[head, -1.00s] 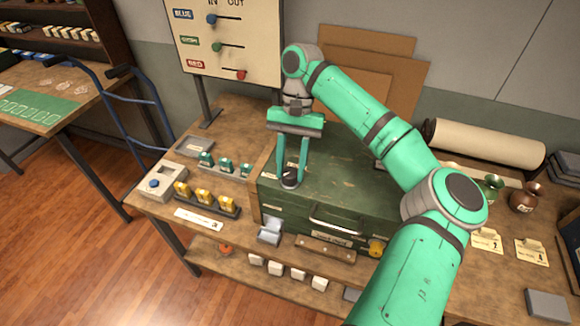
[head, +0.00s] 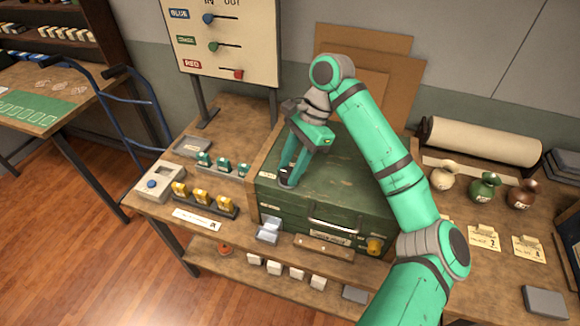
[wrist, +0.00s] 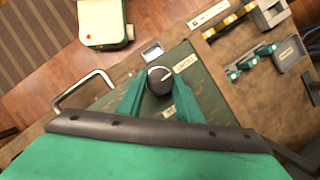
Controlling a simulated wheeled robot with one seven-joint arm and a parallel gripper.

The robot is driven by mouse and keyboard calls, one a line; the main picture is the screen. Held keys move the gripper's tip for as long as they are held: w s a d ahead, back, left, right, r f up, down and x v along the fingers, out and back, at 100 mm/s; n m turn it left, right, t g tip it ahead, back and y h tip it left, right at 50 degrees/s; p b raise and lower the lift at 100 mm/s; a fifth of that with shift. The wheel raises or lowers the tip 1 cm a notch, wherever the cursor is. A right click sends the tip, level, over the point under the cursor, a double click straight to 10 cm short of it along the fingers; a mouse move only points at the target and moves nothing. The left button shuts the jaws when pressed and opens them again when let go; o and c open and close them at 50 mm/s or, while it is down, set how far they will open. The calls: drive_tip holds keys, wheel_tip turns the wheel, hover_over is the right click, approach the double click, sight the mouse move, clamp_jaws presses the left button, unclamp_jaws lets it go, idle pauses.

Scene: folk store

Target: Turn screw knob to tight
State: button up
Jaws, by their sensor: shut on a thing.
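The screw knob is a round black knob with a pale pointer line (wrist: 160,80). It stands on the top of a green box (head: 345,185), near its left front corner. My gripper (wrist: 158,88) is shut on the knob, with one green finger on each side. In the head view my gripper (head: 287,177) comes down tilted, and its fingers hide much of the knob.
A metal handle (head: 334,224) and a yellow knob (head: 375,246) are on the box front. Yellow items (head: 200,196) and green items (head: 222,163) stand in racks to the left. Small vases (head: 485,187) stand to the right. A lever board (head: 225,35) rises behind.

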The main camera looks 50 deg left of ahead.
drive_tip(key=shift+m, duration=0.4)
drive_tip(key=o, duration=1)
drive_tip(key=shift+o, duration=0.2)
drive_tip(key=v, duration=1)
drive_tip(key=shift+w+d+r, duration=0.2)
drive_tip(key=shift+r, duration=0.1)
